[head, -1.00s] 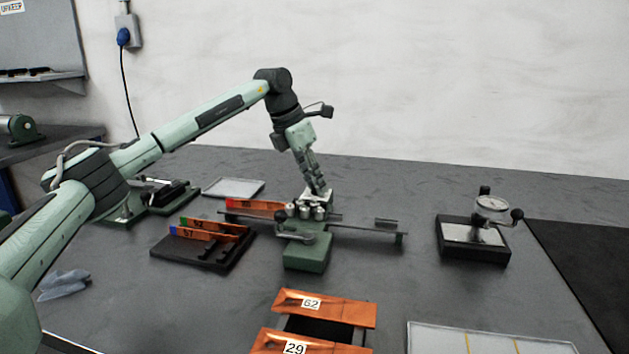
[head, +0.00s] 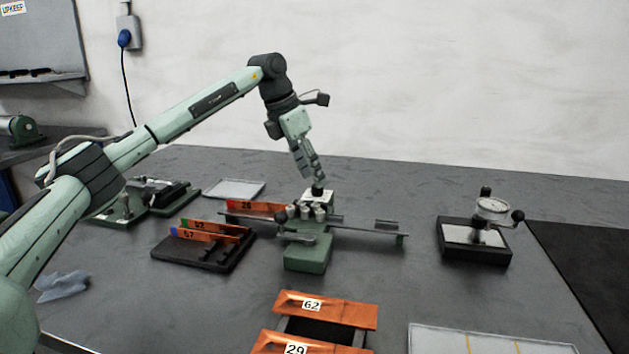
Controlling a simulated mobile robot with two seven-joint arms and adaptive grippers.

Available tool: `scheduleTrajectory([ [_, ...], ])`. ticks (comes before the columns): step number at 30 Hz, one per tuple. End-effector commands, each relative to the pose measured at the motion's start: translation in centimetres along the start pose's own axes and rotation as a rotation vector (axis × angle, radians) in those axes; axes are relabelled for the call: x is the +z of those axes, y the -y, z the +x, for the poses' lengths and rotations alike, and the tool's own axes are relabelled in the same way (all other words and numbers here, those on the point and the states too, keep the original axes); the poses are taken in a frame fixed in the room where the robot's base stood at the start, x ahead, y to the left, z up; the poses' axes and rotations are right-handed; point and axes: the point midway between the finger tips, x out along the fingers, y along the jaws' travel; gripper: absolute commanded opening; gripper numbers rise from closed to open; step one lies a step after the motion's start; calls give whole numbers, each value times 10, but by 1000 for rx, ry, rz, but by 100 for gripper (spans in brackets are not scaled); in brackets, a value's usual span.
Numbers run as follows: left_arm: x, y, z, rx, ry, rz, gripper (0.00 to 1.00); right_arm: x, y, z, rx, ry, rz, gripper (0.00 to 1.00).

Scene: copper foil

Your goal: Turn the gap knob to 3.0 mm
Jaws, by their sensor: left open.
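The green roller device (head: 308,252) stands mid-table with silvery rollers on top. A small dark knob (head: 318,189) sits on the white-topped block (head: 316,198) at its back; I take it for the gap knob. Its marks and setting are too small to read. My left gripper (head: 317,178) points down just above this knob. It is open, with a small gap between fingertips and knob as far as I can tell. My right gripper is not in view.
A copper strip marked 26 (head: 258,206) lies at the device's left side. A black rack (head: 202,254) with copper strips is left. Copper plates marked 62 (head: 340,311) and 29 (head: 275,342) lie in front. A dial gauge (head: 492,208) stands right.

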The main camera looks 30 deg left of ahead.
Motion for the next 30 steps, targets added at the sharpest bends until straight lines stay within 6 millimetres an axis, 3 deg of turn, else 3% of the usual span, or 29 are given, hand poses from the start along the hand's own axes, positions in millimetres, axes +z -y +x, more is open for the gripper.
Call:
scheduleTrajectory([
  [6,1,-1,-50,3,5,0,44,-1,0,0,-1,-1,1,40],
  [12,0,0,-80,2,3,0,44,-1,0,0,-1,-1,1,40],
  [18,0,0,-91,1,1,0,44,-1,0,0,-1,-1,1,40],
  [30,0,0,-91,1,1,0,44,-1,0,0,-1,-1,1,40],
])
